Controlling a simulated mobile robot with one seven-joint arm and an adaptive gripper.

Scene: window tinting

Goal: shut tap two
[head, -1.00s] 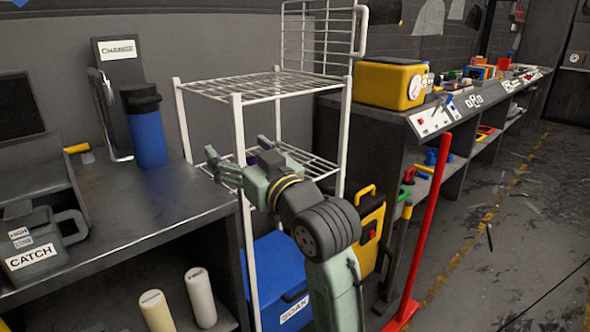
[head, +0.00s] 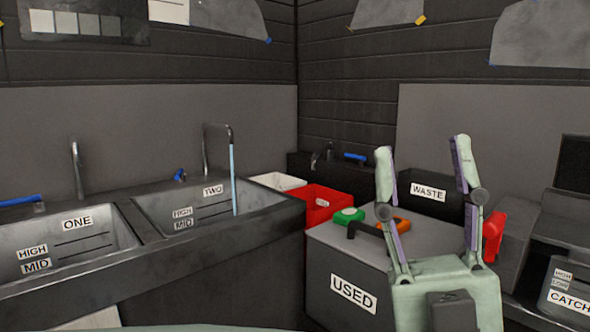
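Sink two (head: 262,196), labelled TWO, stands left of centre in the head view. Its tap (head: 229,130) is a tall bent spout at the back. A thin pale-blue stream of water (head: 233,180) runs from it into the basin. A small blue handle (head: 180,175) sits left of this spout and appears end-on. My gripper (head: 423,150) is at the right, fingers up and spread wide, with nothing between them. It appears in front of the USED bin and well to the right of the tap, not touching it.
Sink one (head: 120,228) with its spout (head: 76,168) and sideways blue handle (head: 20,200) is at the left. The USED bin (head: 325,262), a red bin (head: 325,198), a white bin (head: 277,181) and a WASTE box (head: 450,208) crowd the corner. A CATCH jug (head: 565,285) is far right.

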